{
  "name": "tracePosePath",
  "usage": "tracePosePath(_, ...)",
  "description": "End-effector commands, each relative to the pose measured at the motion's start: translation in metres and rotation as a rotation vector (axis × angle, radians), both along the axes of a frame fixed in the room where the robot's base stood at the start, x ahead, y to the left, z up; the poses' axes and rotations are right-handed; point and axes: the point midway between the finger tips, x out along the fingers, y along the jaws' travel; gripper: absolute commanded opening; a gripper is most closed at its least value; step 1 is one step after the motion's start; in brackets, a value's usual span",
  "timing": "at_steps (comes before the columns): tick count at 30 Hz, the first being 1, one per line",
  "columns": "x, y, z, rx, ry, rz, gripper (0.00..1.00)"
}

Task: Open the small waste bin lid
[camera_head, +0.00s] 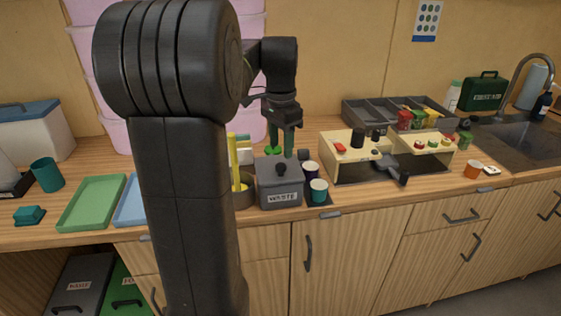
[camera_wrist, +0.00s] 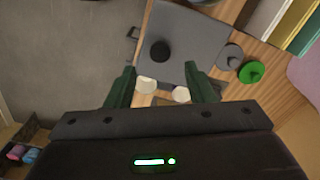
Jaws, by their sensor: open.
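The small waste bin (camera_head: 267,191) is a grey box with a WASTE label, standing on the wooden counter just right of my arm. Its grey lid (camera_head: 264,166) is down and has a round black knob (camera_head: 281,169) on top. In the wrist view the lid (camera_wrist: 190,35) lies below the fingers, with the knob (camera_wrist: 160,51) roughly between and just beyond the fingertips. My gripper (camera_head: 281,151) points down with green fingers, close to the lid in the head view. The gripper (camera_wrist: 160,68) is open, with nothing held. My arm hides part of the counter left of the bin.
A wooden stand (camera_head: 345,146) with small items is further right. Green tray (camera_head: 91,203) lies left.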

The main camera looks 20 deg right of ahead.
Motion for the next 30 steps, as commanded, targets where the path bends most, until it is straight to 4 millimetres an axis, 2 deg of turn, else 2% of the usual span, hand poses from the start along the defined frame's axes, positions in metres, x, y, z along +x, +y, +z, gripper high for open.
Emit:
tracePosePath(3,0.0,0.0,-0.024,0.002,0.002,0.001,0.49)
tracePosePath(9,0.0,0.0,-0.049,0.001,0.002,0.001,0.49)
tracePosePath(21,0.0,0.0,-0.057,0.0,-0.001,0.001,0.49)
tracePosePath(23,0.0,0.0,-0.057,0.0,-0.001,0.001,0.39)
tracePosePath(28,0.0,0.0,-0.057,-0.001,-0.001,0.001,0.05)
tracePosePath(29,0.0,0.0,-0.057,-0.001,-0.001,0.001,0.0)
tracePosePath(30,0.0,0.0,-0.057,-0.001,0.0,0.001,0.0)
